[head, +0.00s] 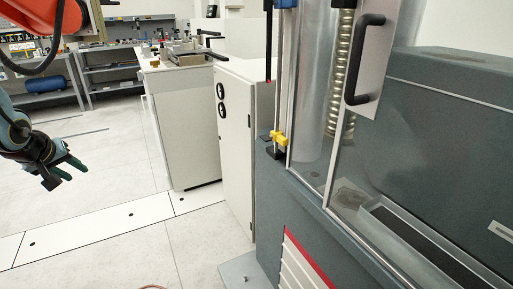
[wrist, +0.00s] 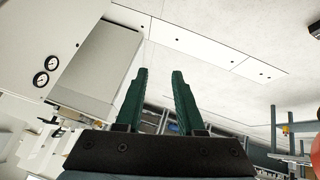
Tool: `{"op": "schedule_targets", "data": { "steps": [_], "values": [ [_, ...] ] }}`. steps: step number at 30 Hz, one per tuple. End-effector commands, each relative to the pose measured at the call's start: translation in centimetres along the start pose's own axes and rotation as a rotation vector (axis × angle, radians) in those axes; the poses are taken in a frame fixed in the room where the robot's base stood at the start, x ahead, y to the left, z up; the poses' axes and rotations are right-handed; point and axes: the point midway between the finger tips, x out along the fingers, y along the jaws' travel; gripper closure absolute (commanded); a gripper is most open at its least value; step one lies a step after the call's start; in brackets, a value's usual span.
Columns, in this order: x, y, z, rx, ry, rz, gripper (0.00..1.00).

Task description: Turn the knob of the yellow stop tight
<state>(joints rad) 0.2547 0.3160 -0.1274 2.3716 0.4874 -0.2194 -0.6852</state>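The yellow stop (head: 279,138) sits low on a thin vertical rod at the left edge of the grey testing machine (head: 272,190) in the head view. Its knob is too small to tell apart. My gripper (head: 77,170) is at the far left of the head view, above the floor and well apart from the stop. In the wrist view my gripper (wrist: 160,75) shows two green fingers standing apart with nothing between them. The stop does not show in the wrist view.
A white cabinet (head: 235,150) with two round dials stands left of the machine. A white workbench (head: 180,125) stands behind it. A glass door with a black handle (head: 362,60) fronts the machine. The floor (head: 90,220) between my gripper and the cabinet is clear.

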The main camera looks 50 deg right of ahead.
Motion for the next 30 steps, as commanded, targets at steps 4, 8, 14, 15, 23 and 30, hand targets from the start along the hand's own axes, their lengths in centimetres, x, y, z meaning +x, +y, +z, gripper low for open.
{"op": "schedule_targets", "data": {
  "steps": [4,8,14,15,23,30],
  "values": [
    [6.0,13.1,1.2,-0.058,0.028,0.418,0.62],
    [6.5,24.0,5.3,-0.164,-0.114,0.810,0.62],
    [3.0,32.9,11.9,-0.301,-0.460,1.200,0.62],
    [2.4,33.6,12.8,-0.319,-0.514,1.238,0.62],
    [0.9,35.9,14.4,-0.348,-0.624,1.311,0.62],
    [1.5,40.1,15.3,-0.347,-0.622,1.309,0.62]
  ]
}}
